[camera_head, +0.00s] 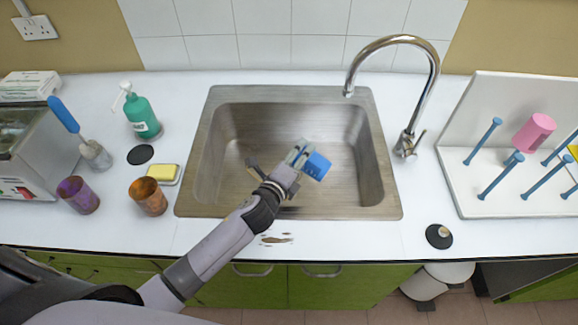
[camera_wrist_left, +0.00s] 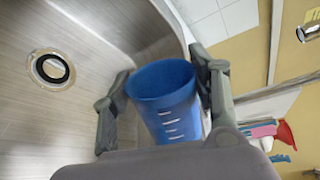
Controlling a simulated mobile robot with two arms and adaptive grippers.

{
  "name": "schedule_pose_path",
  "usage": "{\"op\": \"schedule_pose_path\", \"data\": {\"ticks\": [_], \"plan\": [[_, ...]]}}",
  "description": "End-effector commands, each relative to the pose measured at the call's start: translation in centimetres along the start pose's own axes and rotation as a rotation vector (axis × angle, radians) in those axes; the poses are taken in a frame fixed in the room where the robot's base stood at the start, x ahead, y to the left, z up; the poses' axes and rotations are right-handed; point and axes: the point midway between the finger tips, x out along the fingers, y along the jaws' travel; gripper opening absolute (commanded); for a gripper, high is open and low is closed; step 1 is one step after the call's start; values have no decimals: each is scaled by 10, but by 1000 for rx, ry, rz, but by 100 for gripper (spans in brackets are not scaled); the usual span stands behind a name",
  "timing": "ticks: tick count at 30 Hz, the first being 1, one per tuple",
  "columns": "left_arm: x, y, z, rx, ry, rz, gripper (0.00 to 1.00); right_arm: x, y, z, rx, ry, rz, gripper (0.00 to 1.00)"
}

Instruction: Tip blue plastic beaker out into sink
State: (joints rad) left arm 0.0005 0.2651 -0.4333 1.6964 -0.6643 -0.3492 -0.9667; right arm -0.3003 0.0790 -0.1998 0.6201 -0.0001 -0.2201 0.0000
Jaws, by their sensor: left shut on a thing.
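The blue plastic beaker (camera_head: 317,166) is held by my left gripper (camera_head: 301,152) over the steel sink (camera_head: 224,100). In the left wrist view the beaker (camera_wrist_left: 163,95) sits between the two fingers of the gripper (camera_wrist_left: 163,105), which are shut on its sides. White marks show on its wall. The beaker looks tilted; its contents cannot be made out. The sink's drain (camera_wrist_left: 51,69) shows at the left of the wrist view. My right gripper is not in view.
A curved tap (camera_head: 434,75) stands at the sink's right. Purple (camera_head: 78,195) and orange (camera_head: 148,196) beakers, a yellow sponge (camera_head: 163,173) and a green soap bottle (camera_head: 141,115) stand on the left. A drying rack (camera_head: 470,192) holds a pink beaker (camera_head: 534,132). Brown spots (camera_head: 276,239) mark the front counter.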

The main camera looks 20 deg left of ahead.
Motion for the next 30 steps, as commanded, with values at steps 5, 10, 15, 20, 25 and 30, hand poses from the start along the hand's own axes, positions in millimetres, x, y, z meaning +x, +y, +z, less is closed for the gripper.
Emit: {"op": "schedule_pose_path", "data": {"ticks": [5,10,15,20,25,30], "plan": [[1,2,2,-22,5,-1,26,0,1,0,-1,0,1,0],[1,5,4,-46,9,-1,26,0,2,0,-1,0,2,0],[2,8,6,-67,14,-1,26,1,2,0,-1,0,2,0],[2,10,8,-90,19,-2,26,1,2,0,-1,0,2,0],[3,13,10,-111,23,-2,26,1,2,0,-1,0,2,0],[3,12,10,-135,29,-2,26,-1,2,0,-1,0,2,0]]}}
